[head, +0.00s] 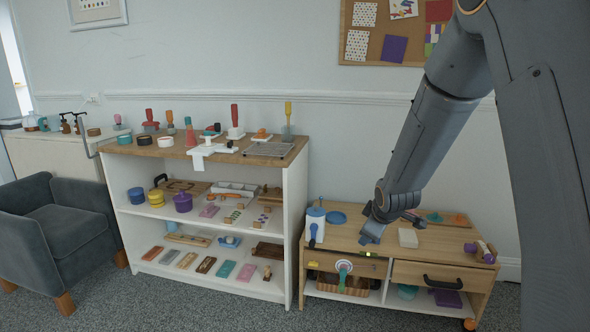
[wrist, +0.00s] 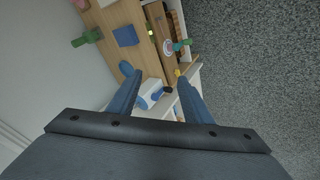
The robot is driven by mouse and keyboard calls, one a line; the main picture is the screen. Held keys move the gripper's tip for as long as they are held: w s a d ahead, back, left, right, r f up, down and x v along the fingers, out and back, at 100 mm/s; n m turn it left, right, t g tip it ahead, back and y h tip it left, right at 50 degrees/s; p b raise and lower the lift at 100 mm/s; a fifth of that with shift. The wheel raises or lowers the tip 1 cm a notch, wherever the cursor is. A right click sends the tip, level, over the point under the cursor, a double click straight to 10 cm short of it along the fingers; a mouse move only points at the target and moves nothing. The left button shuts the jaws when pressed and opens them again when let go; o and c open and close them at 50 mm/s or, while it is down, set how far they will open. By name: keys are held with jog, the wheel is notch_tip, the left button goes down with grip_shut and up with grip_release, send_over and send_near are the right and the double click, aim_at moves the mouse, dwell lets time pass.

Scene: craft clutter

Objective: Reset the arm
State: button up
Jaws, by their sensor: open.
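My gripper (head: 368,236) hangs from my grey arm over the low wooden cabinet (head: 440,245), with its blue fingers pointing down. In the wrist view the two blue fingers (wrist: 158,84) stand apart with nothing held between them. A white and blue canister (head: 315,226) stands on the cabinet's left end, left of the gripper. In the wrist view a white and blue thing (wrist: 150,93), likely this canister, shows beyond the gap between the fingers. Whether the fingertips touch the cabinet top is hard to tell.
A white block (head: 408,238) and a blue dish (head: 337,217) lie near the gripper. A purple roll-like thing (head: 481,251) sits at the right end. A white shelf unit (head: 295,215) full of craft items stands left. A grey armchair (head: 75,225) is further left. Carpet (head: 190,312) in front is clear.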

jog(key=s+a+r+m+g+y, duration=0.1)
jog(key=s+a+r+m+g, duration=0.1)
jog(key=s+a, duration=0.65)
jog(key=s+a+r+m+g, duration=0.1)
jog(key=s+a+r+g, duration=0.3)
jog(key=s, duration=0.7)
jog(key=s+a+r+m+g+p, duration=0.1)
jog(key=s+a, duration=0.1)
jog(key=s, duration=0.8)
jog(key=s+a+r+m+g, duration=0.1)
jog(key=s+a+m, duration=0.15)
jog(key=s, duration=0.85)
jog(key=d+r+m+p, duration=0.4)
jog(key=d+r+p, duration=1)
jog(key=p, duration=0.9)
notch_tip(320, 180, up, 3)
jog(key=shift+s+d+r+h, duration=0.1)
jog(key=shift+s+d+h, duration=0.1)
jog(key=shift+h, duration=0.2)
